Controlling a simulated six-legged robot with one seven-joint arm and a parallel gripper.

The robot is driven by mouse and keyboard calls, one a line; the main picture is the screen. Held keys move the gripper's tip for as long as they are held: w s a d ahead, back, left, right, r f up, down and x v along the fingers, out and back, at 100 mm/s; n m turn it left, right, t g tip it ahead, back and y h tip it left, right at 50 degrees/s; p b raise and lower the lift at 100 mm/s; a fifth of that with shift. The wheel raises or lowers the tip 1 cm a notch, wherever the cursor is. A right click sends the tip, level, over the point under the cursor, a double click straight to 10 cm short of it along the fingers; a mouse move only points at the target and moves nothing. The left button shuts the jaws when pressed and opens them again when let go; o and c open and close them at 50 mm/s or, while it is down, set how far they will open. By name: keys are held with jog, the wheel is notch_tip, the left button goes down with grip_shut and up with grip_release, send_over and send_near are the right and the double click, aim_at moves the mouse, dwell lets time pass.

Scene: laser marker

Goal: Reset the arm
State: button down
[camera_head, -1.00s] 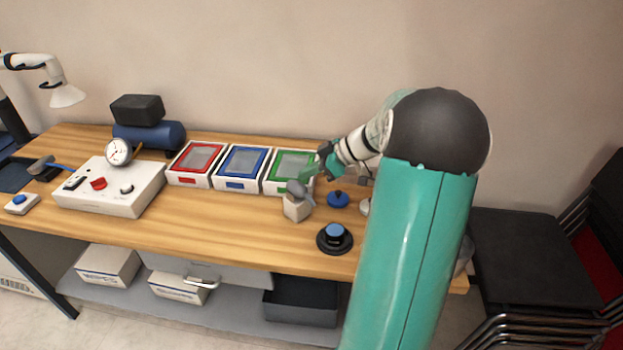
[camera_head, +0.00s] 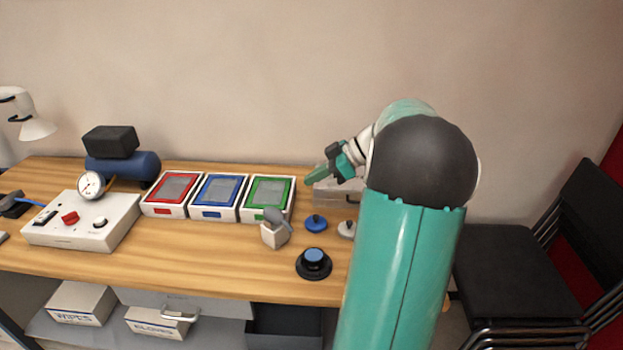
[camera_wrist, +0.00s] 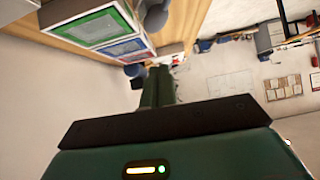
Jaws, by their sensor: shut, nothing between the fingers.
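My arm rises at the right of the head view, a thick teal link with a dark round joint. My gripper (camera_head: 312,178) is at its far end, raised above the back of the wooden table and pointing left. It is shut and empty. In the wrist view its teal fingers (camera_wrist: 158,86) lie together, with nothing between them. The green-framed box (camera_head: 267,197) stands below and left of it. Part of the arm hides the right end of the table.
On the table (camera_head: 200,255) are a blue-framed box (camera_head: 218,195), a red-framed box (camera_head: 173,193), a white control box (camera_head: 110,222), a grey-topped block (camera_head: 275,232), a blue knob (camera_head: 316,223) and a black-based button (camera_head: 313,262). Black chairs (camera_head: 510,270) stand at right.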

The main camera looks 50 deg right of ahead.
dwell(0.7)
jog(key=w+a+r+m+g+h, duration=0.1)
jog(key=a+g, duration=0.1)
jog(key=a, duration=0.4)
jog(key=w+a+r+g, duration=0.1)
jog(key=a, duration=0.5)
jog(key=s+a+m+h, duration=0.3)
jog(key=s+a, duration=0.4)
jog(key=a, duration=0.5)
jog(key=s+a+m+h, duration=0.2)
jog(key=s+a, duration=0.5)
jog(key=a, duration=0.6)
jog(key=shift+m+h, duration=0.4)
jog(key=shift+m, duration=0.3)
